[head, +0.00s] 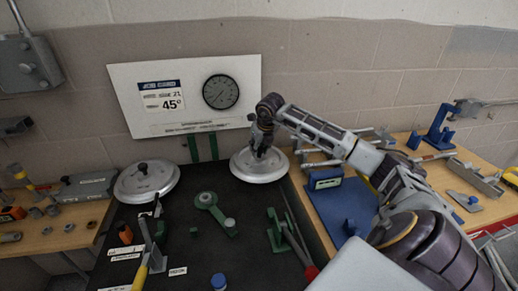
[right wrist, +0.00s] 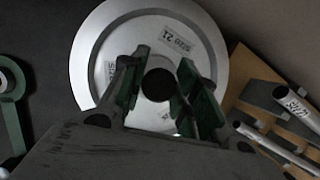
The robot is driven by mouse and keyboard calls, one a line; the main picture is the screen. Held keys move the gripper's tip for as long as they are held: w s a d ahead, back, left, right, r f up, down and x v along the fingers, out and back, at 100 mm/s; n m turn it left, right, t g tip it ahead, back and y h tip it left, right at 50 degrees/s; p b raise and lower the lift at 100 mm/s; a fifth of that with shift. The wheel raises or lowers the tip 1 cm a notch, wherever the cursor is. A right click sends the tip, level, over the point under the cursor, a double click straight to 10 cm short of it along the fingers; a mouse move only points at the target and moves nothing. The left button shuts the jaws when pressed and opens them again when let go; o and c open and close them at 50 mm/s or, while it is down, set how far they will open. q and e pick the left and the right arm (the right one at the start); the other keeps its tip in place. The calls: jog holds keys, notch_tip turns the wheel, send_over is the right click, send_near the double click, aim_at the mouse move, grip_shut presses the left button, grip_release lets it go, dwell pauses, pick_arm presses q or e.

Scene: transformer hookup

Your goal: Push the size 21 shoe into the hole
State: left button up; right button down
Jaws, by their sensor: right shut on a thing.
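The size 21 shoe is a round pale metal disc (head: 275,172) with a dark central knob, at the back of the dark mat below the job card. In the right wrist view the disc (right wrist: 88,62) carries white labels, one reading 21, and its black knob (right wrist: 158,84) sits between the green-padded fingers. My right gripper (head: 260,151) points down over the disc and is shut on this knob. It also shows in the right wrist view (right wrist: 157,78). I cannot make out a hole under or near the disc. My left gripper is out of view.
A second knobbed disc (head: 147,184) lies to the left. The job card board (head: 186,94) with a gauge stands behind. A green lever tool (head: 214,211) and a green stand (head: 278,232) are in front. A blue bender base (head: 342,208) is at right.

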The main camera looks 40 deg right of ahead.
jog(key=shift+f+b, duration=0.45)
jog(key=shift+f, duration=0.1)
dwell(0.4)
jog(key=c, duration=1)
grip_release()
jog(key=shift+f, duration=0.1)
jog(key=shift+r+p, duration=1.55)
jog(key=shift+r, duration=1.05)
jog(key=shift+r, duration=0.1)
